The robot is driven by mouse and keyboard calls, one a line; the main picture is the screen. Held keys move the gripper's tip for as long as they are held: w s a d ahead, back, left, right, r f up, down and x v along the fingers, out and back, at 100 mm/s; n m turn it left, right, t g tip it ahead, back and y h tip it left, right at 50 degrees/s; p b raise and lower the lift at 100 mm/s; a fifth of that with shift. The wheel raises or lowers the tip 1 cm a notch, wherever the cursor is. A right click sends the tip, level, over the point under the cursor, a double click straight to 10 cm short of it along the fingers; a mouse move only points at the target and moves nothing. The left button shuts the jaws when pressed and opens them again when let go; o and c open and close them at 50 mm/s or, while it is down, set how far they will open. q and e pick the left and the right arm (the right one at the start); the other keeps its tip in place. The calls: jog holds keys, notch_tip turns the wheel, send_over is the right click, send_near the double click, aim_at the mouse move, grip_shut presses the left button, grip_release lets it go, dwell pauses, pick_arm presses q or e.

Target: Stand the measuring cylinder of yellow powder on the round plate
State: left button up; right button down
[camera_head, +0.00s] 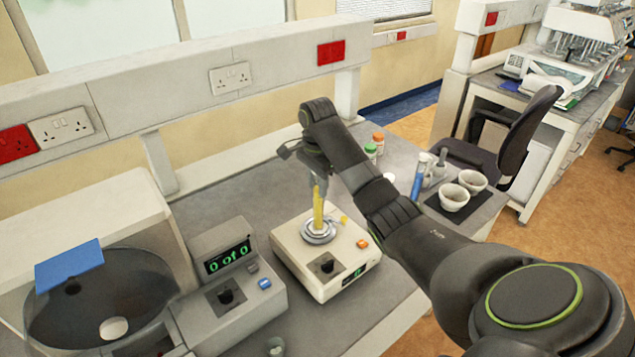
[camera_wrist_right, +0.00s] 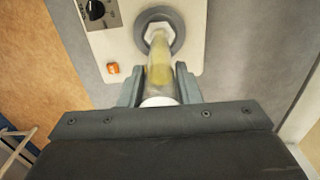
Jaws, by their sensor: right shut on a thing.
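The measuring cylinder of yellow powder (camera_head: 318,208) is upright in my right gripper (camera_head: 317,181), which is shut on its upper part. Its foot is over the round plate (camera_head: 320,238) on top of a white box-shaped device (camera_head: 291,247). In the right wrist view the cylinder (camera_wrist_right: 160,68) runs between the two fingers of my right gripper (camera_wrist_right: 160,88), and its pale foot lies inside the outline of the grey round plate (camera_wrist_right: 178,25). I cannot tell whether the foot touches the plate. My left gripper is not in view.
A grey counter device (camera_head: 232,290) with a green display stands left of the white device. Behind my right arm are small capped bottles (camera_head: 371,151), a blue cylinder (camera_head: 417,178) and white bowls (camera_head: 454,197). A small beaker (camera_head: 275,346) is at the front.

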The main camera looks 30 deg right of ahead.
dwell(0.8)
jog(key=c, duration=1)
grip_release()
jog(key=shift+o, duration=0.2)
